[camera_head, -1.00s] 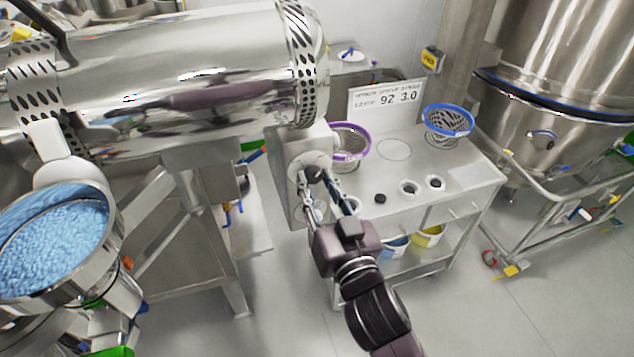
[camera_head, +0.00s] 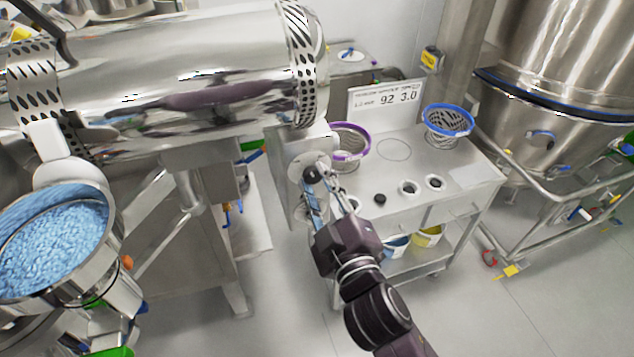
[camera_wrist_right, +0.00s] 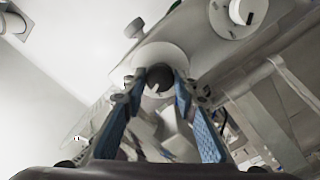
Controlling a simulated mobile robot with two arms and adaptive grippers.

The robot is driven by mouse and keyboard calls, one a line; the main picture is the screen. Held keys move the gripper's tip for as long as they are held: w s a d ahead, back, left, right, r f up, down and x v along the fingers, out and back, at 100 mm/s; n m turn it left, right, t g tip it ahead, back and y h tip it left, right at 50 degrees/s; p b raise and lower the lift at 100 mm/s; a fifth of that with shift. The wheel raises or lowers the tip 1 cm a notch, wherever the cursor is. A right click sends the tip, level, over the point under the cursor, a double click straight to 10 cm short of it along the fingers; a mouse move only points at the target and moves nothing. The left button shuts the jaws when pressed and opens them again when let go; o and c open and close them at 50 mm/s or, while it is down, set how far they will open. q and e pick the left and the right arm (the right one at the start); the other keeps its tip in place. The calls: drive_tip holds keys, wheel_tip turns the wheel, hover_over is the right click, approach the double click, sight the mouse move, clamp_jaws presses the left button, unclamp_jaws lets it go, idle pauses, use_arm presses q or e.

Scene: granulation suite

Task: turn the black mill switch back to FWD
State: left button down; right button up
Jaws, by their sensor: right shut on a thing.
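The black mill switch (camera_head: 311,173) sits on a pale round plate on the grey box at the end of the big steel cylinder. In the right wrist view the dark knob (camera_wrist_right: 159,76) lies between my fingertips, with the pale plate (camera_wrist_right: 160,56) behind it. My right gripper (camera_head: 321,181) reaches up to the switch from below right and is shut on it. Its blue-padded fingers (camera_wrist_right: 161,88) stand on both sides of the knob. I cannot read any FWD mark or tell which way the switch points. My left gripper is not in view.
A steel trolley (camera_head: 466,208) beside the box carries a purple-rimmed basket (camera_head: 349,142), a blue-rimmed basket (camera_head: 447,124) and a sign (camera_head: 385,98). Another knob on a round plate (camera_wrist_right: 232,14) shows in the wrist view. A bowl of blue granules (camera_head: 52,240) stands left.

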drive_tip(key=n, duration=0.5)
idle(0.8)
drive_tip(key=o, duration=1.2)
drive_tip(key=shift+c, duration=0.2)
drive_tip(key=shift+s+d+f, duration=0.1)
drive_tip(key=shift+s, duration=0.2)
drive_tip(key=v, duration=1.1)
drive_tip(key=shift+s, duration=0.2)
